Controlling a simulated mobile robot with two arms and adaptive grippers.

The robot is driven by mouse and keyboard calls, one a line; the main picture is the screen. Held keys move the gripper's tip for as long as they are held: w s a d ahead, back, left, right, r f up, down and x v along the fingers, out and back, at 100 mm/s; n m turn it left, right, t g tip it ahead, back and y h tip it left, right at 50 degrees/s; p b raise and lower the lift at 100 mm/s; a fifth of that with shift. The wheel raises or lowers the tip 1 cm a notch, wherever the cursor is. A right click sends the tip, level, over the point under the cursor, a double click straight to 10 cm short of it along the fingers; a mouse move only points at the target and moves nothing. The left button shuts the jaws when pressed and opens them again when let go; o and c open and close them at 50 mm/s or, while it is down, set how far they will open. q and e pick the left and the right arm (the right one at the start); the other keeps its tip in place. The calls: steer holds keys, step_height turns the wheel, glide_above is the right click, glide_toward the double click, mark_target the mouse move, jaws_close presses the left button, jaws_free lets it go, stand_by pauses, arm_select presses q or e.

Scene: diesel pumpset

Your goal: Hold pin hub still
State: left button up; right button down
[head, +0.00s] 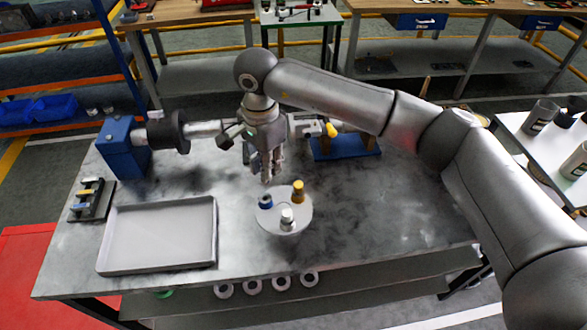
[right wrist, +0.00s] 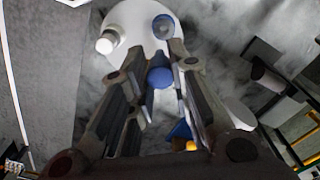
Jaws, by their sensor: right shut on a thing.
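My right gripper (head: 267,178) points down close behind the disc. In the right wrist view, my right gripper (right wrist: 160,62) has its fingers around a small round blue part (right wrist: 160,77) near the rim of the disc (right wrist: 136,18). A blue ring part (right wrist: 163,27) and a white-topped peg (right wrist: 107,42) stand beyond the fingertips. I cannot tell which part is the pin hub. My left gripper is out of view.
A shallow grey tray (head: 158,264) lies at the left of the table, with a small dark rack (head: 90,200) beside it. A blue block with a shaft (head: 122,150) stands at the back left, a blue stand (head: 345,147) behind the gripper. The table's right side is clear.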

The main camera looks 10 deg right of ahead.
steer(key=shift+w+a+r+m, duration=0.1)
steer(key=shift+a+m, duration=0.2)
steer(key=shift+a, duration=0.25)
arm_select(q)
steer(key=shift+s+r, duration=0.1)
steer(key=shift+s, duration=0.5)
arm_select(e)
steer(key=shift+b, duration=0.5)
steer(key=shift+w+f+b, duration=0.1)
steer(key=shift+f+b, duration=0.95)
steer(key=shift+f, duration=0.25)
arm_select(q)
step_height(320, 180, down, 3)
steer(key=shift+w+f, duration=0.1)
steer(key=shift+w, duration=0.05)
